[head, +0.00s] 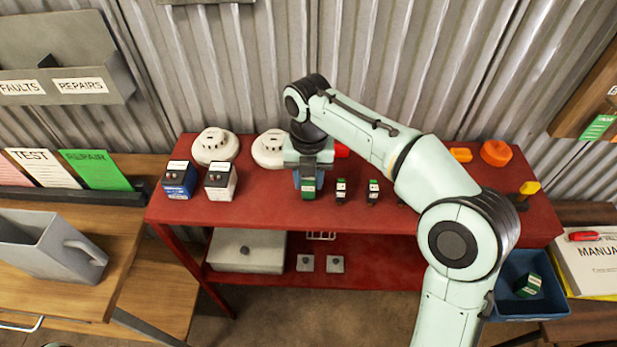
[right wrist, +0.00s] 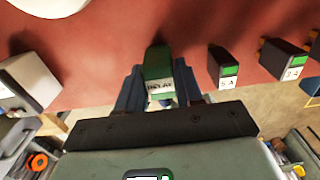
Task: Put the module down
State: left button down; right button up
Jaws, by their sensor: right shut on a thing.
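A green module (head: 308,190) with a white label is between the fingers of my right gripper (head: 309,175), at the front edge of the red bench (head: 250,205). In the right wrist view the module (right wrist: 158,70) reads "RELAY" and sits between the two blue-grey fingers of the gripper (right wrist: 158,88), which is shut on it. I cannot tell whether the module's underside touches the bench top. My left gripper is not in view.
Small black modules (head: 341,190) with green tops stand just right of the gripper. Larger blue (head: 180,180) and white (head: 220,182) blocks and round white detectors (head: 215,147) stand to the left. A blue bin (head: 510,300) holding another green module is at lower right.

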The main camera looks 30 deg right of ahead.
jog(key=shift+f, duration=0.1)
jog(key=o, duration=1)
jog(key=shift+o, duration=0.2)
pick_arm(q)
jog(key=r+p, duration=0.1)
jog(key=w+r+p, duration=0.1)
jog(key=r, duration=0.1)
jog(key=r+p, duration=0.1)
jog(key=p, duration=0.1)
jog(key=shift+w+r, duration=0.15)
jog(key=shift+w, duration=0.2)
pick_arm(e)
notch_tip(320, 180, up, 12)
